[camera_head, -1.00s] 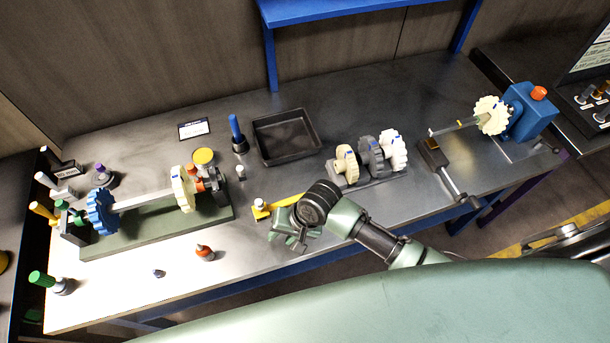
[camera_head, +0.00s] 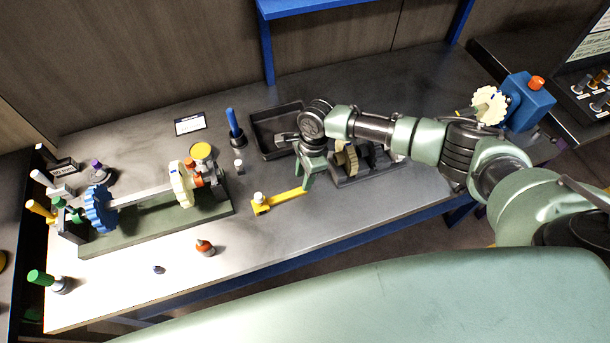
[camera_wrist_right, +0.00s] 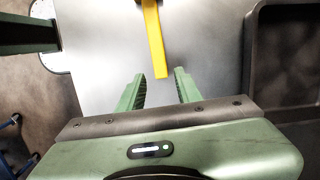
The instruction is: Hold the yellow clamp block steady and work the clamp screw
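A yellow block (camera_head: 261,208) with a pale knob on top lies on the table, left of my right gripper. A flat yellow bar (camera_head: 290,195) runs from it toward my gripper. The bar (camera_wrist_right: 154,40) also shows in the right wrist view, ahead of the fingers and roughly between their lines. My right gripper (camera_head: 309,180) is above the table beside the bar's right end. In the wrist view its green fingers (camera_wrist_right: 159,88) are apart with nothing between them. I cannot tell its exact height. My left gripper is not in view.
A black tray (camera_head: 264,138) lies just behind my right gripper. A gear rack (camera_head: 350,178) is partly hidden under my right arm. A green fixture (camera_head: 150,228) with a gear shaft stands at left.

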